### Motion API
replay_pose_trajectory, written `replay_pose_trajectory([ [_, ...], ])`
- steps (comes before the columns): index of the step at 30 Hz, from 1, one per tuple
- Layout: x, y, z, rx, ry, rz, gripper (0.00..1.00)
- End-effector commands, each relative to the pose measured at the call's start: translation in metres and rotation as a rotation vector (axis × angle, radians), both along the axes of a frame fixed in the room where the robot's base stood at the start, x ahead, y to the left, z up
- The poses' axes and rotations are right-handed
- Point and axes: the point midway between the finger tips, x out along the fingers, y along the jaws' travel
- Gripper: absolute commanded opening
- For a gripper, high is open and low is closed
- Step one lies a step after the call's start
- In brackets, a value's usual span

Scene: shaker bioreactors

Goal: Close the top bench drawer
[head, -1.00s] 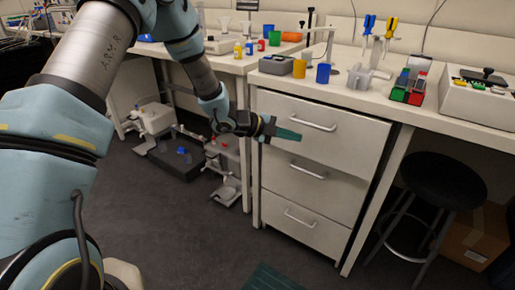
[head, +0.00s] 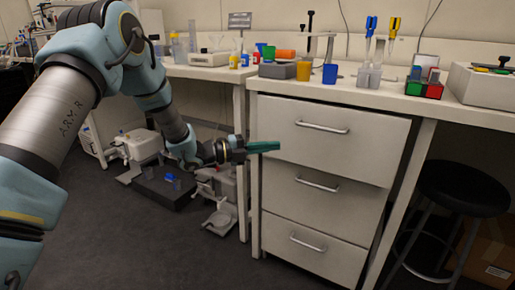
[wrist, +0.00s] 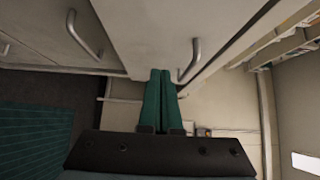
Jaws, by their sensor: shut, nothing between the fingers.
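The top bench drawer (head: 370,150) has a pale front that stands out a little past the middle drawer front, so it is partly open. Its bar handle (head: 322,128) is in the upper middle of the front. My gripper (head: 278,146) is shut and empty, its green fingers in front of the drawer's left part, left of and below the handle. In the wrist view the closed fingertips (wrist: 161,71) overlap the edge of the top drawer front (wrist: 145,30), beside its handle (wrist: 192,60). I cannot tell whether they touch it.
The middle drawer (head: 350,205) and bottom drawer (head: 345,258) look closed. The bench top (head: 350,92) carries cups, bottles and racks. A black stool (head: 462,188) stands at right under the bench. Low equipment (head: 165,185) sits on the floor at left. The floor in front is clear.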

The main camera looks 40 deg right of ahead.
Motion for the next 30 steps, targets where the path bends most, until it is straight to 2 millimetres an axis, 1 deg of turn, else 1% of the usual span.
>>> replay_pose_trajectory([
  [1, -0.006, -0.010, 0.000, -0.001, 0.000, -0.003, 0.00],
  [6, -0.019, -0.040, 0.000, 0.000, 0.000, -0.002, 0.00],
  [9, -0.011, -0.054, 0.000, 0.000, -0.001, 0.001, 0.00],
  [12, -0.008, -0.065, -0.001, 0.000, 0.000, 0.001, 0.00],
  [17, -0.005, -0.072, 0.000, 0.000, 0.001, 0.001, 0.00],
  [27, -0.005, -0.073, 0.000, 0.001, 0.000, 0.001, 0.00],
  [30, -0.004, -0.076, -0.002, 0.001, 0.000, 0.001, 0.00],
])
